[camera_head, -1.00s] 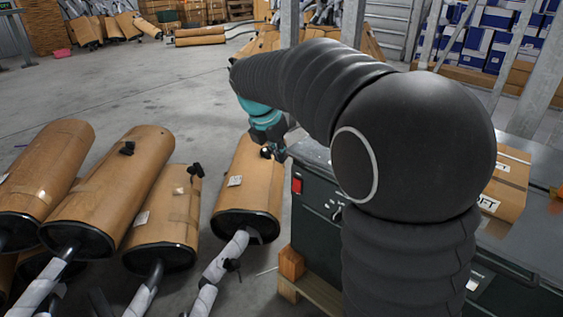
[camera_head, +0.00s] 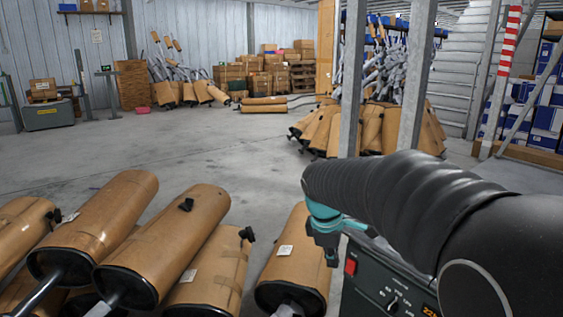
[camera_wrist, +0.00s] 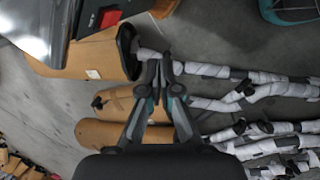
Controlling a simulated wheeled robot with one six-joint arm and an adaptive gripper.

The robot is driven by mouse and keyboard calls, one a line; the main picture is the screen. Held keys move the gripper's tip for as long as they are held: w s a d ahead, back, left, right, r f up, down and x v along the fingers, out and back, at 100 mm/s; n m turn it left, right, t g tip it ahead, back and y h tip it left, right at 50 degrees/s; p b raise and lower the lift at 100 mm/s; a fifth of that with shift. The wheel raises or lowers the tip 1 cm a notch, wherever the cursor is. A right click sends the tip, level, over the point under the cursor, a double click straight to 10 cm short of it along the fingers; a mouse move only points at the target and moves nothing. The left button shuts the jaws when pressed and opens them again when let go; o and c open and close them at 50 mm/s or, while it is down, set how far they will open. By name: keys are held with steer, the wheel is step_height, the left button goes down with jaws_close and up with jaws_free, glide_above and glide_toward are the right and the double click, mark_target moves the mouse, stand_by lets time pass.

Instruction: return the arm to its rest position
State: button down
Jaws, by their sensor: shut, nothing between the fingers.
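My arm reaches in from the right in the head view, in a black ribbed sleeve with a teal wrist. My gripper (camera_head: 331,252) points down beside the dark machine cabinet (camera_head: 372,285), near the rightmost of the front mufflers (camera_head: 298,262). In the wrist view my gripper (camera_wrist: 161,72) is seen with its fingertips together and nothing between them. Below it, cardboard-wrapped mufflers (camera_wrist: 95,133) and white-wrapped pipes (camera_wrist: 262,92) lie on the floor. From these views I cannot tell the gap between my gripper and the closest muffler.
Several cardboard-wrapped mufflers (camera_head: 172,248) lie in a row at the front left. Metal posts (camera_head: 352,80) stand behind my arm, with more mufflers (camera_head: 372,128) heaped behind them. Stacked boxes (camera_head: 285,72) stand at the back. The grey floor (camera_head: 130,140) in the middle is open.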

steer(key=s+d+m+t+y, duration=0.1)
steer(key=s+m, duration=0.6)
steer(key=s, duration=0.5)
steer(key=s+d+r+m+t+y, duration=0.1)
steer(key=s+d+m+t, duration=0.1)
steer(key=s+m, duration=0.5)
steer(key=s, duration=0.5)
steer(key=shift+s+d+r+t, duration=0.2)
steer(key=shift+s+d+t, duration=0.1)
steer(key=shift+d, duration=0.1)
